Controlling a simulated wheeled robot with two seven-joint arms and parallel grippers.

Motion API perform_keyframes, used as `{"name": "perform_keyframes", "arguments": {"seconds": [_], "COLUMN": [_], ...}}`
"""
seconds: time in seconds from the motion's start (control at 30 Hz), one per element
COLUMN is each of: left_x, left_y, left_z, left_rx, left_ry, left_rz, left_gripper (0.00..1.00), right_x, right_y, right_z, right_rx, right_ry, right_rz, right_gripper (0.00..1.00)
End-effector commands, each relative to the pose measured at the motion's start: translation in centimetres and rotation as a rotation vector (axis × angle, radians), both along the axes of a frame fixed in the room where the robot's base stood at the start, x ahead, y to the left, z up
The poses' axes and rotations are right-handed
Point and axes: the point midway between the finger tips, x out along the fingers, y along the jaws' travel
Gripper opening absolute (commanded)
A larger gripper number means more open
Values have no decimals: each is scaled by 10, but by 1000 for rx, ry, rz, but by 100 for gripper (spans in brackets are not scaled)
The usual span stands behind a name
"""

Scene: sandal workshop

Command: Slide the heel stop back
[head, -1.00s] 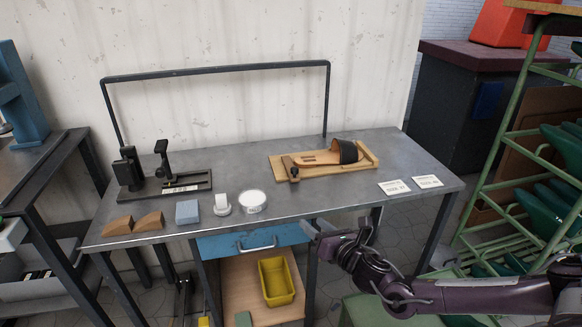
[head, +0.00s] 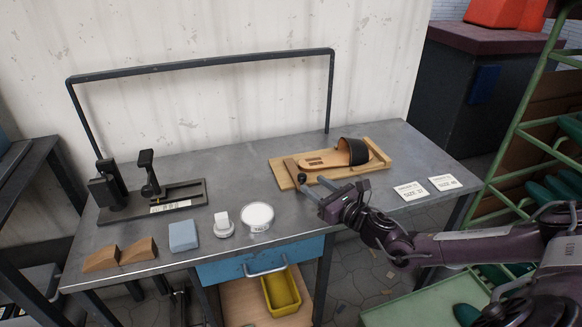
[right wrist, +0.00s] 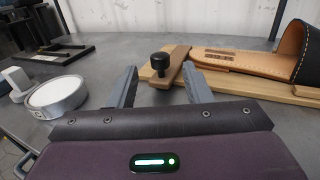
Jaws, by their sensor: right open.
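The heel stop is a small wooden crossbar (head: 291,168) with a black knob (head: 302,178) at the left end of a wooden board (head: 376,149). A tan sandal (head: 322,160) with a dark strap lies on the board, its heel end toward the bar. The right wrist view shows the bar (right wrist: 178,68) and its black knob (right wrist: 161,63) just beyond my fingers. My right gripper (head: 317,191) is open and empty above the bench, in front of the knob and apart from it. The right wrist view shows its two fingers (right wrist: 157,85) spread. My left gripper is out of view.
Along the front of the grey bench (head: 240,180) stand a round white tin (head: 258,216), a white piece (head: 223,222), a blue block (head: 183,235) and brown wedges (head: 120,254). A black fixture (head: 152,197) is at left. Two white cards (head: 411,190) lie right of the board.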

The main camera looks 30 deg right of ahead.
Motion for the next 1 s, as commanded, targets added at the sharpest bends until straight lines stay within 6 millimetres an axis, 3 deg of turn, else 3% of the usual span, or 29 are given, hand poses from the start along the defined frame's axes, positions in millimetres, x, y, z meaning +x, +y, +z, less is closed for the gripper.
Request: {"name": "perform_keyframes", "arguments": {"seconds": [0.17,0.4,0.6,0.93,1.0], "left_x": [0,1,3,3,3], "left_y": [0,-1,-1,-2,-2], "left_z": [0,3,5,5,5], "left_rx": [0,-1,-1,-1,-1], "left_ry": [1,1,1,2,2], "left_rz": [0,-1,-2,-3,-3], "left_gripper": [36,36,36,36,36], "right_x": [14,53,73,77,77], "right_y": [2,9,12,12,12], "right_z": [1,1,0,0,0], "right_rx": [3,3,1,1,1], "right_ry": [-4,-5,-1,0,0], "right_rz": [0,0,0,0,0], "right_gripper": [45,45,45,45,36]}}
